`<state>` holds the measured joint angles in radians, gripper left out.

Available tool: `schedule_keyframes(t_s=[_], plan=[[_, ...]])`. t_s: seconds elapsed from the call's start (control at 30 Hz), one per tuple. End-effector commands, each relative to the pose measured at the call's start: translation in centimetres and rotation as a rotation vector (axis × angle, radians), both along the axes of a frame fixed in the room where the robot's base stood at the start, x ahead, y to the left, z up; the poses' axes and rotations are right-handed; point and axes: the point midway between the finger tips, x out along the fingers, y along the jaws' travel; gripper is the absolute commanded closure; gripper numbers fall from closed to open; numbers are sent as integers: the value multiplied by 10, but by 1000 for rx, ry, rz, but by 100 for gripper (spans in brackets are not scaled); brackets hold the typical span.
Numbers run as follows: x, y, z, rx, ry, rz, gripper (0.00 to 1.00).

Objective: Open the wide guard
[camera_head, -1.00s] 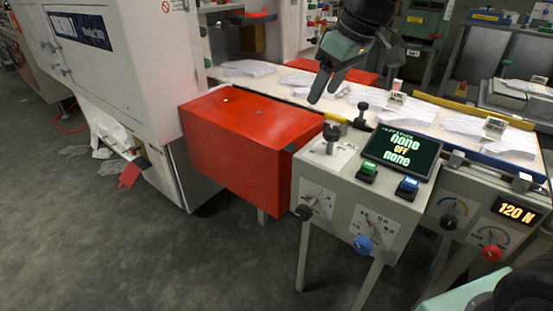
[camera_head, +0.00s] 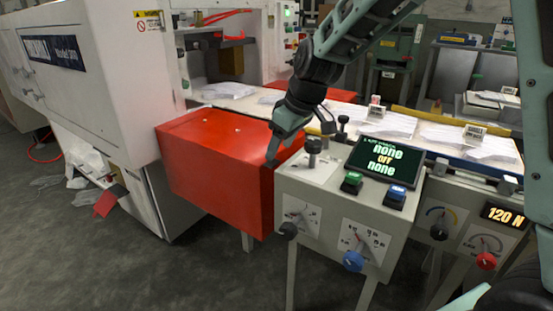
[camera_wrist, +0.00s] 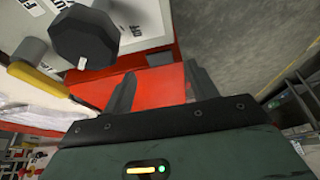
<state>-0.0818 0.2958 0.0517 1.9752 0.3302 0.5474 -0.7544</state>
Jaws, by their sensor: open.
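A large red box-shaped cover (camera_head: 215,175) stands between the white machine and the control box; I take it for the wide guard. It looks closed, with its top flat. My gripper (camera_head: 283,146) points down at the cover's right end, close to the control box. In the wrist view, my gripper (camera_wrist: 160,70) has its two fingers apart, with the red cover (camera_wrist: 160,88) showing between and beyond them. Nothing is held. I cannot tell whether a finger touches the cover. No handle on it is clearly visible.
The control box (camera_head: 330,232) with knobs and a screen (camera_head: 382,162) stands right of the cover. Its dark knob (camera_wrist: 85,35) is close to my fingers. The white machine (camera_head: 95,75) bounds the left. Paper stacks (camera_head: 450,138) lie on the belt behind. The floor (camera_head: 190,270) in front is clear.

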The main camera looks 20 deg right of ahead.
Motion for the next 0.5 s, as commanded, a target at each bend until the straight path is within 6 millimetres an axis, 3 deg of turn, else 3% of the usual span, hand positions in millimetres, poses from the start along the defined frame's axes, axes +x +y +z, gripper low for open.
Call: schedule_keyframes(t_s=[0.2,0.5], plan=[[9,6,-28,-1,1,1,42],[12,8,-34,-1,-1,1,42]])
